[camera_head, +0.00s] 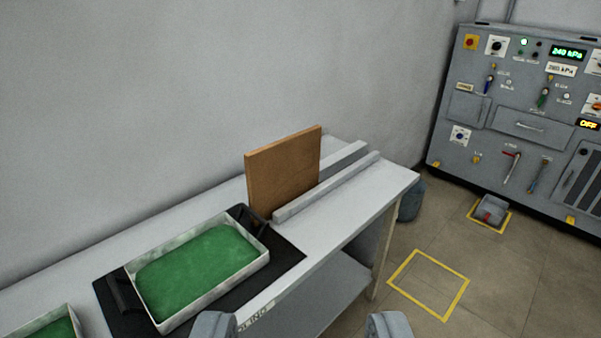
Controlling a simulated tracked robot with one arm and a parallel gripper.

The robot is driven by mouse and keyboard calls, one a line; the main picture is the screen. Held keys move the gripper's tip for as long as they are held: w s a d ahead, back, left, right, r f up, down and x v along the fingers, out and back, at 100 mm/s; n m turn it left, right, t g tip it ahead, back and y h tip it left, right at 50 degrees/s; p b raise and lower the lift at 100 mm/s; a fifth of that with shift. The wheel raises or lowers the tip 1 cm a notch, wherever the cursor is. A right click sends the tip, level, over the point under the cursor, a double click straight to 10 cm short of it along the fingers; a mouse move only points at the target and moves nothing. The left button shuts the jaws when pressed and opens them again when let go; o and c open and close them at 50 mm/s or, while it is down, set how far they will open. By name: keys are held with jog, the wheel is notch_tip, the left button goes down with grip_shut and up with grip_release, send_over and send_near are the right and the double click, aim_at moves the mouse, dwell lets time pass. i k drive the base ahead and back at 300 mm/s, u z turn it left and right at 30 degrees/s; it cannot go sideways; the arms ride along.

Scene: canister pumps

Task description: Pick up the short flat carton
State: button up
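I see nothing that I can surely name as the short flat carton. A brown flat square panel (284,172) stands upright on the bench, at the near end of two grey rails; I cannot tell whether it is wood or card. My gripper (300,326) shows as two grey fingertips at the bottom edge, wide apart, with nothing between them. It is in front of the bench edge, well short of the panel.
A white tray with a green inside (200,262) sits on a black mat (286,258) on the bench (385,180). Another green tray (50,328) is cut off at lower left. A control cabinet (525,120) stands at right. A yellow floor square (447,306) is empty; another holds a grey pedal-like device (488,209).

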aim_at(278, 173)
jog(key=z, duration=0.3)
jog(key=i, duration=1.7)
jog(key=u, duration=0.3)
